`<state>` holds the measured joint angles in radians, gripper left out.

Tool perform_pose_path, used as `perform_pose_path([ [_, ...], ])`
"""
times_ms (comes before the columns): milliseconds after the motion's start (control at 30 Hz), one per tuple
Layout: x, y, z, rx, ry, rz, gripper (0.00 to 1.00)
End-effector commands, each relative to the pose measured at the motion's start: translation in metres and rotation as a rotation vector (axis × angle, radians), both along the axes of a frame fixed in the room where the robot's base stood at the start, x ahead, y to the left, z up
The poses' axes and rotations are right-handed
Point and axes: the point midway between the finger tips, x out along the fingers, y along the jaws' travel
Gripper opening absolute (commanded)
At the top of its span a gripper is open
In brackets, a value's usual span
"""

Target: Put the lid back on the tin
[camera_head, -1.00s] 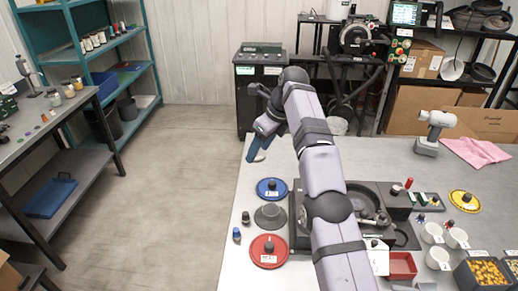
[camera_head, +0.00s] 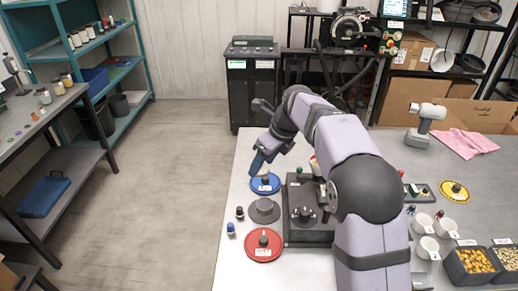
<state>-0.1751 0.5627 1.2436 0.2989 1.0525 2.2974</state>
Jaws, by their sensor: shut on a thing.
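My gripper (camera_head: 257,166) is at the end of the bent arm, pointing down at the table's left edge, just behind and above the blue disc (camera_head: 274,187). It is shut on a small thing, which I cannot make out. No tin or lid can be told for sure. A small pale thing with some red and yellow (camera_head: 315,164) shows beside the arm, partly hidden, and I cannot tell what it is. My arm hides much of the table's middle.
A grey disc (camera_head: 264,212), a red disc (camera_head: 263,254), and two small bottles stand at the table's left. A dark fixture (camera_head: 303,230) lies beside them. White cups (camera_head: 428,247), seed bins (camera_head: 472,265), a yellow disc (camera_head: 454,191) and a pink cloth (camera_head: 467,143) are at right.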

Motion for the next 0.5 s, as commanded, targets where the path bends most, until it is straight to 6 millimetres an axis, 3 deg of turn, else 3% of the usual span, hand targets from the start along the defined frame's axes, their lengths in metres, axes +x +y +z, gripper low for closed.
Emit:
perform_pose_path([
  [300,-0.028,-0.011,-0.06,-0.001,0.005,-0.075,0.3],
  [500,-0.027,-0.017,-0.086,-0.001,0.002,-0.137,0.3],
])
